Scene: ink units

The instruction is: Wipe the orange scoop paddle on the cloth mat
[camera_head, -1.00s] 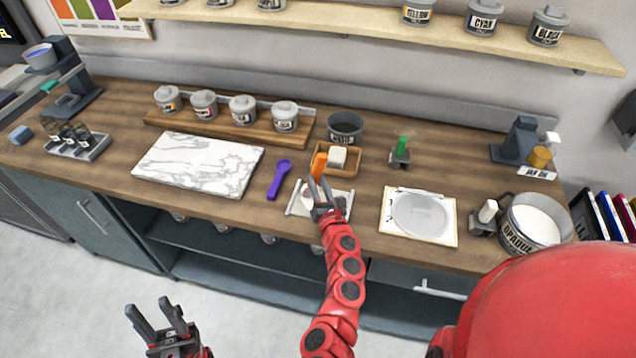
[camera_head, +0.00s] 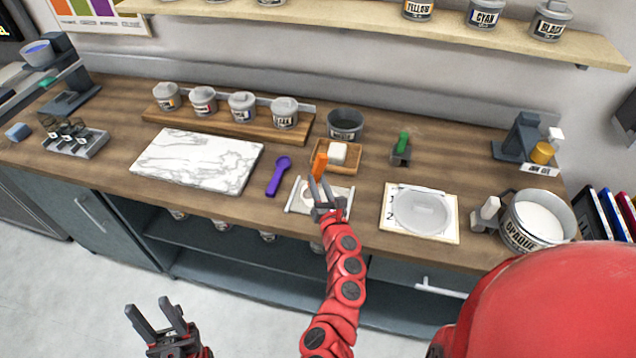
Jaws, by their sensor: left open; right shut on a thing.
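The orange scoop (camera_head: 319,164) shows just beyond the fingers of my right gripper (camera_head: 322,194). My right gripper is shut on it above the cloth mat (camera_head: 299,206); the fingers hide part of the scoop. The cloth mat is pale and lies near the counter's front edge, partly covered by my gripper. I cannot tell whether the scoop touches the mat. My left gripper (camera_head: 157,320) is open and empty, low in front of the counter and over the floor.
A purple scoop (camera_head: 278,177) and a marble slab (camera_head: 198,161) lie left of the mat. A wooden tray (camera_head: 351,168) with a white block stands behind it. A sheet with a clear round lid (camera_head: 422,212) lies right, beside a large white-filled pot (camera_head: 535,222).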

